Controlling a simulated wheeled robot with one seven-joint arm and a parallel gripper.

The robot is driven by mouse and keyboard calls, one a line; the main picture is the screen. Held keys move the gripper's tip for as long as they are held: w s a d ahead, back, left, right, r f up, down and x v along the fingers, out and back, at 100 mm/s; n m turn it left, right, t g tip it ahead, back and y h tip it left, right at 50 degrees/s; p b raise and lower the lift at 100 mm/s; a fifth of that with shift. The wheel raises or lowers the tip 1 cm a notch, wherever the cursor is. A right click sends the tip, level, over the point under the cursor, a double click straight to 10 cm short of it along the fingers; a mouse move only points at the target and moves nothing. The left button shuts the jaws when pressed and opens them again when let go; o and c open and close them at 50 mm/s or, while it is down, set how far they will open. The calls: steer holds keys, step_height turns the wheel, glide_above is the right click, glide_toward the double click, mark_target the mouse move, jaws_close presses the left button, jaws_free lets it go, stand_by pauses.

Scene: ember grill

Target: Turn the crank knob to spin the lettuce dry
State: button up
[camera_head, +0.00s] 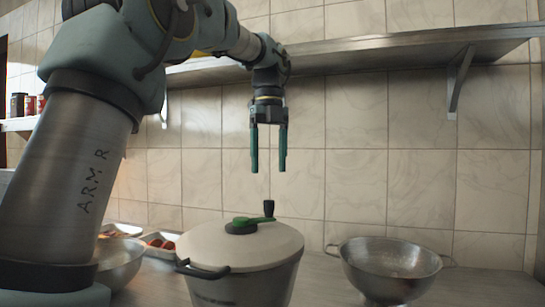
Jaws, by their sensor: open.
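The salad spinner (243,265) stands on the counter at the lower middle of the head view, with a pale lid and a dark side handle. A green crank arm (243,223) lies across the lid, and its black knob (269,208) stands upright at the right end. My gripper (268,170) points straight down above the knob, with a clear gap between them. Its two green fingers are apart and nothing is between them. The lettuce is not visible; the lid closes the bowl.
A metal colander (388,270) stands to the right of the spinner. A metal bowl (119,260) and trays with food (160,241) are on the left. A metal shelf (390,45) runs along the tiled wall above. Some bare counter shows between spinner and colander.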

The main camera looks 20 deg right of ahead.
mark_target(269, 202)
step_height(269, 202, down, 10)
steer(key=shift+r, duration=0.1)
stand_by(0.4)
jaws_close()
stand_by(0.4)
